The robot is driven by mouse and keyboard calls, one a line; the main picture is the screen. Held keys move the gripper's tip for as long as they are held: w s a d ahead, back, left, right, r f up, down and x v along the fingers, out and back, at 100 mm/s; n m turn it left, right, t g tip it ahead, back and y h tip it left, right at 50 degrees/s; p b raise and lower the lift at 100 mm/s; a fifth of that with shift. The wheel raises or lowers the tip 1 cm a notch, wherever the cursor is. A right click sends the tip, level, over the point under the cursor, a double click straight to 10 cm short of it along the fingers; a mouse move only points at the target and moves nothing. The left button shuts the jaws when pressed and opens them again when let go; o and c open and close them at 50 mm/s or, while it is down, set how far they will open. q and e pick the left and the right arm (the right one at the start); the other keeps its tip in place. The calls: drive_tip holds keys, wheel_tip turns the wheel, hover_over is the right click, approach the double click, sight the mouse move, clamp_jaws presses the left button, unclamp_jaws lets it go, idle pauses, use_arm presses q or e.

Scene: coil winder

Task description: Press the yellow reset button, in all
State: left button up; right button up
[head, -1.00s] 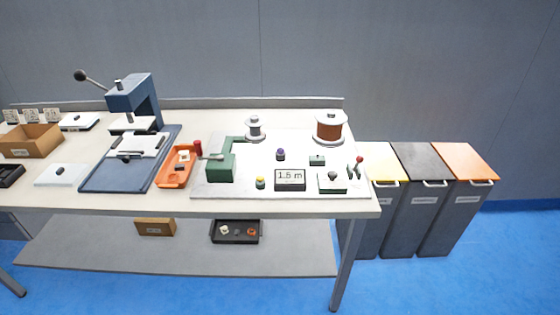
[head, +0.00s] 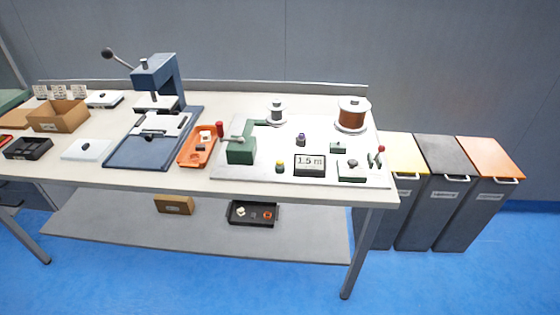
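The yellow reset button (head: 280,163) is a small yellow cap on a dark green base. It stands near the front edge of the white winder board (head: 232,172), just left of the display (head: 310,165) reading 1.5 m. The green winder block (head: 241,150) with its crank is to its left. A purple-topped knob (head: 301,139) stands behind it. Neither of my grippers is in view.
An orange tray (head: 197,147) and a blue press (head: 158,80) stand left of the board. A copper spool (head: 353,113) is at the back right. Three bins, one with an orange lid (head: 489,153), stand right of the table. Blue floor in front is clear.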

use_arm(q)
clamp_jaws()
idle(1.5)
